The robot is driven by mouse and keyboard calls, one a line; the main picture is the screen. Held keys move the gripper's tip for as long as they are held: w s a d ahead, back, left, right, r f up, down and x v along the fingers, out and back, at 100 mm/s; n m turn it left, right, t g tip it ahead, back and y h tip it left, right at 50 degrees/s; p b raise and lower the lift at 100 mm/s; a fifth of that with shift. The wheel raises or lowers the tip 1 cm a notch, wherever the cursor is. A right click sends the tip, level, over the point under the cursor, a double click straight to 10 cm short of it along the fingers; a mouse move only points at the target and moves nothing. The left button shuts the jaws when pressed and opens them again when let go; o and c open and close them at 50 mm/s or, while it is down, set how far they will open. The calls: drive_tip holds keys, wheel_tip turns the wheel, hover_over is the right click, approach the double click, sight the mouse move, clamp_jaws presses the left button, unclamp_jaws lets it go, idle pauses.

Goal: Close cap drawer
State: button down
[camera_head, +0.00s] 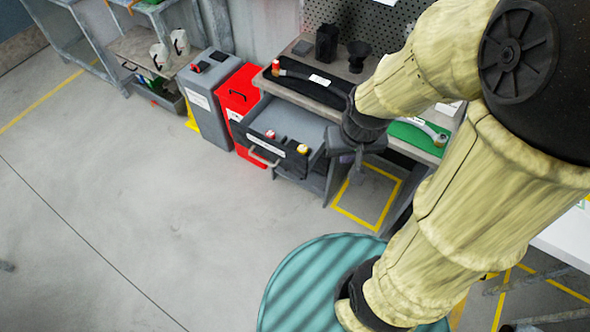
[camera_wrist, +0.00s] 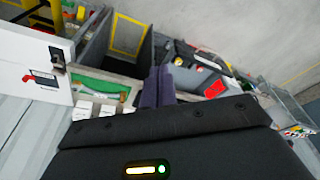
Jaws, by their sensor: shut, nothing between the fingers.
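The cap drawer (camera_head: 262,151) is pulled out from under the workbench in the head view, with its grey inside showing. It has a dark front with a light handle (camera_head: 264,158), a label, and red and yellow caps (camera_head: 302,149) at the front edge. My gripper (camera_head: 357,172) is just right of the drawer, apart from the handle as far as I can see. In the wrist view my gripper's fingers (camera_wrist: 158,86) are together and empty. The drawer (camera_wrist: 193,58) shows beyond them, small and partly hidden.
A red bin (camera_head: 237,100) and a grey bin (camera_head: 207,92) stand left of the drawer. The workbench top (camera_head: 295,85) holds a black mat and dark holders. A green mat (camera_head: 412,133) lies at the bench's right. The floor in front is clear.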

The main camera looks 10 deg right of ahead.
drive_tip(key=w+a+f+n+g+h+b, duration=0.15)
drive_tip(key=f+n+h+b, duration=0.5)
drive_tip(key=f, duration=0.75)
drive_tip(key=w+a+f+n+g+h+b, duration=0.1)
drive_tip(key=w+a+f+n+h+b, duration=0.15)
drive_tip(key=f+n+b, duration=0.75)
drive_tip(key=w+a+f+n+t+h+b, duration=0.1)
drive_tip(key=w+a+f+n+t+b, duration=0.2)
drive_tip(key=a+f+n+t+b, duration=0.2)
drive_tip(key=w+a+f+n+t+h+b, duration=0.1)
drive_tip(key=w+a+f+n+t+b, duration=0.3)
drive_tip(key=a+f+t, duration=0.5)
wheel_tip(320, 180, down, 3)
drive_tip(key=a+n+b, duration=0.2)
drive_tip(key=n, duration=0.1)
drive_tip(key=shift+a, duration=0.25)
drive_tip(key=shift+w+d, duration=0.1)
drive_tip(key=shift+w, duration=0.05)
